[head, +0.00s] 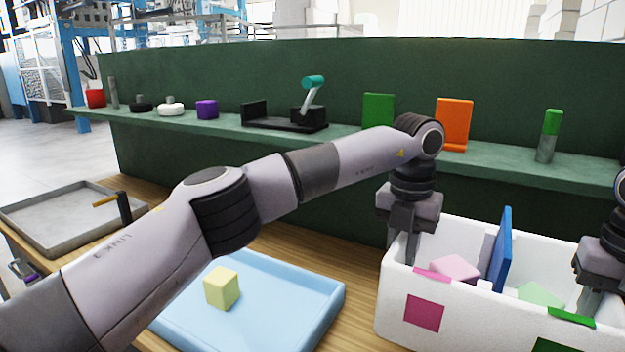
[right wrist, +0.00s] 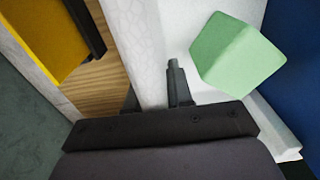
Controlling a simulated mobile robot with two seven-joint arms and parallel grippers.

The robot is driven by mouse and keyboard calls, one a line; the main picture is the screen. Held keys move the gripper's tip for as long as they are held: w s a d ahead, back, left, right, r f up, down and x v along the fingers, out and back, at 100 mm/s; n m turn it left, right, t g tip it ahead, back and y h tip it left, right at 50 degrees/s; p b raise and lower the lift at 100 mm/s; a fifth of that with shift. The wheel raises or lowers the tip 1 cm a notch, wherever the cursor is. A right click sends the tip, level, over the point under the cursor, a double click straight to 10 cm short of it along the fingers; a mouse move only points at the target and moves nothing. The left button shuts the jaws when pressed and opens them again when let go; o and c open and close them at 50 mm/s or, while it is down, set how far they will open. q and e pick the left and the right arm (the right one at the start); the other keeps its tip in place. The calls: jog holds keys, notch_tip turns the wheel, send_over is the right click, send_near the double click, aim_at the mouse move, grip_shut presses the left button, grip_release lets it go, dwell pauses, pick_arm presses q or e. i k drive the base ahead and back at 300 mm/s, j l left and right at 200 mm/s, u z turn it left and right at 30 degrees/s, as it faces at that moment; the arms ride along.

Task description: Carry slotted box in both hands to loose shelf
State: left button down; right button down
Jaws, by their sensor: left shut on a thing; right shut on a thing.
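The slotted box (head: 460,322) is white, with pink and green squares on its front, at the right of the head view. A blue upright panel (head: 503,250), a pink block (head: 454,268) and a light green block (head: 541,294) are in it. My left gripper (head: 411,255) is shut on its left wall. My right gripper (head: 588,303), partly cut off by the frame edge, is shut on its right wall; the right wrist view shows the white wall (right wrist: 143,40) between the fingers. I cannot tell whether the box touches the table. A green shelf (head: 350,142) runs behind.
The shelf holds a black fixture (head: 285,118), a green panel (head: 378,110), an orange panel (head: 454,122) and a green-topped cylinder (head: 549,135). On the wooden table, a blue tray (head: 285,290) holds a yellow block (head: 221,287). A grey tray (head: 60,215) is at the left.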

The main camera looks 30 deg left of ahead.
aim_at(73, 215)
jog(key=k+j+u, duration=0.1)
jog(key=u, duration=0.35)
jog(key=k+j+u, duration=0.15)
jog(key=u, duration=0.25)
jog(key=j+u, duration=0.15)
jog(key=u, duration=0.3)
jog(key=k+j+u, duration=0.1)
jog(key=u, duration=0.3)
jog(key=j+u, duration=0.2)
jog(key=u, duration=0.25)
jog(key=i+j+u, duration=0.1)
jog(key=u, duration=0.2)
jog(key=i+j+u, duration=0.1)
jog(key=u, duration=0.25)
jog(key=i+j+u, duration=0.15)
jog(key=i+u, duration=0.25)
jog(key=i+z, duration=0.15)
jog(key=i, duration=1.3)
